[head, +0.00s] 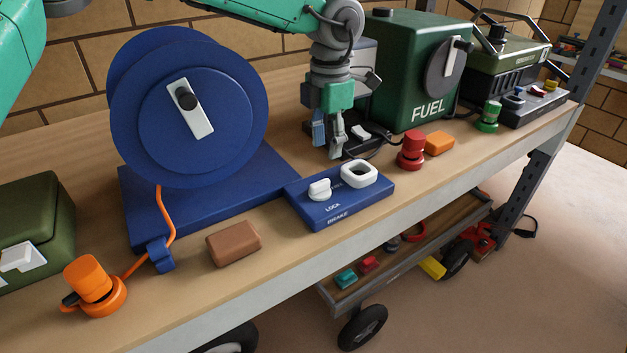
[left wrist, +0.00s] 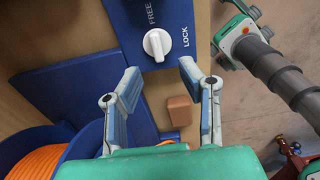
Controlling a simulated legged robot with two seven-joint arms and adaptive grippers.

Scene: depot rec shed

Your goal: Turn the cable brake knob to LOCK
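The white brake knob (head: 319,189) sits on the blue brake panel (head: 345,206), with FREE and LOCK lettering beside it. In the left wrist view the knob (left wrist: 157,44) lies just beyond my fingertips, between the two words; I cannot tell which one it points at. My left gripper (head: 328,145) hangs behind the panel in the head view, fingers down. In its wrist view the left gripper (left wrist: 158,74) has its fingers spread, empty and apart from the knob. My right gripper (left wrist: 235,32) appears at the wrist view's upper right; its finger opening is unclear.
The blue reel (head: 225,125) is left, with a brown block (head: 234,243) and orange connector (head: 94,284) in front. A red connector (head: 411,150), orange block (head: 439,143) and green fuel box (head: 402,85) are right.

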